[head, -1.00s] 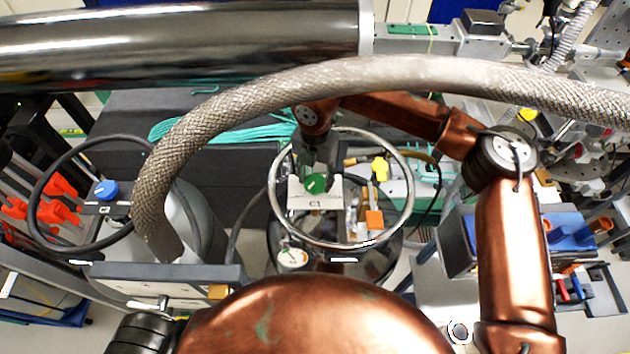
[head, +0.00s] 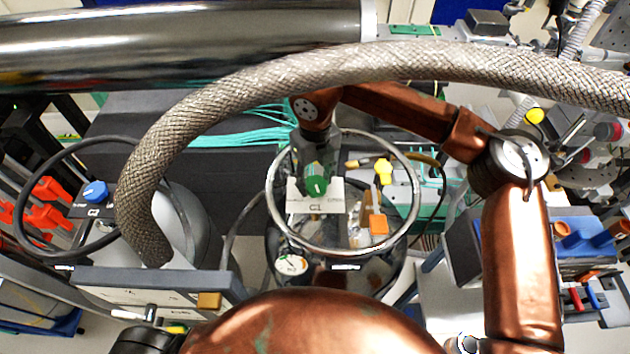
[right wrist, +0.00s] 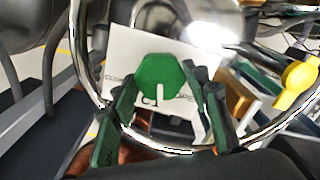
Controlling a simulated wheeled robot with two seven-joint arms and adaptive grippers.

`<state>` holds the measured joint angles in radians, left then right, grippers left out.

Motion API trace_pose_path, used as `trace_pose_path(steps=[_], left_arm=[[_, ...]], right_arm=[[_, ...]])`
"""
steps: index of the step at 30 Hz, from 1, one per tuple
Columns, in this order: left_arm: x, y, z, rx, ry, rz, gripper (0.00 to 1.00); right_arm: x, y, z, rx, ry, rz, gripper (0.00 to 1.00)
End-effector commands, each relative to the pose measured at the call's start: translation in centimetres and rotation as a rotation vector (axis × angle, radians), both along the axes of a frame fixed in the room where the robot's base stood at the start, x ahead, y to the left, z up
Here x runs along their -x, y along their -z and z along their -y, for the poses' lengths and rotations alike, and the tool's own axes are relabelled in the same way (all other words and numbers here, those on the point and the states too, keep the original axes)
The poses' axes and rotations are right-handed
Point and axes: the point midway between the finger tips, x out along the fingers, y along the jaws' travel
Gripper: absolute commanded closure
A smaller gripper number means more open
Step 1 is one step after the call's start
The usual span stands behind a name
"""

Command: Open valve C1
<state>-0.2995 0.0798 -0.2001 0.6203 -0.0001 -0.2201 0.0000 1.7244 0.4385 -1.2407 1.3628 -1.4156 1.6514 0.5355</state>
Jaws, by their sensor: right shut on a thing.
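Valve C1 has a green knob (head: 316,187) above a white plate (head: 330,206) marked C1, inside a shiny metal ring (head: 418,190). My right gripper (head: 314,168) reaches down to the knob from behind. In the right wrist view its two dark fingers stand on either side of the green knob (right wrist: 160,78), shut on it. A white line on the knob points down to the C1 label in that view. Smaller lettering on the plate (right wrist: 130,45) is partly hidden by the fingers. My left gripper is not in view.
A thick braided hose (head: 240,85) arches across, in front of my right forearm. At left stands another valve with a blue knob (head: 95,191) in a dark ring. A yellow fitting (head: 383,171), an orange block (head: 378,224) and a gauge (head: 291,265) are close to C1.

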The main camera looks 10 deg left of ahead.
Motion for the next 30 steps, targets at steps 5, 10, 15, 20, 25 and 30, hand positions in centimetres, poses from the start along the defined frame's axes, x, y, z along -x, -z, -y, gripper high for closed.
trace_pose_path(steps=[5, 10, 15, 20, 25, 30], left_arm=[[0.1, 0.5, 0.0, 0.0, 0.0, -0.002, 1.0], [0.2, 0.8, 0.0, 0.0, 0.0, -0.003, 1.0], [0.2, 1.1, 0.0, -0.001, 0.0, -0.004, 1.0], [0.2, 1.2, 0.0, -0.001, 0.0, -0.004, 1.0], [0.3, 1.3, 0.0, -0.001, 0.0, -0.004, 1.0], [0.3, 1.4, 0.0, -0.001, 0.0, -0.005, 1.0]], right_arm=[[-0.1, -0.1, -0.1, -0.004, -0.167, 0.002, 0.81], [-0.1, -0.1, -0.1, -0.004, -0.325, 0.002, 0.81], [-0.1, -0.1, -0.1, -0.002, -0.469, 0.002, 0.81], [-0.1, -0.2, 0.0, -0.002, -0.578, 0.002, 0.81], [-0.1, -0.2, 0.0, -0.002, -0.661, 0.002, 0.81], [-0.1, -0.2, 0.0, -0.002, -0.711, 0.002, 0.81]])
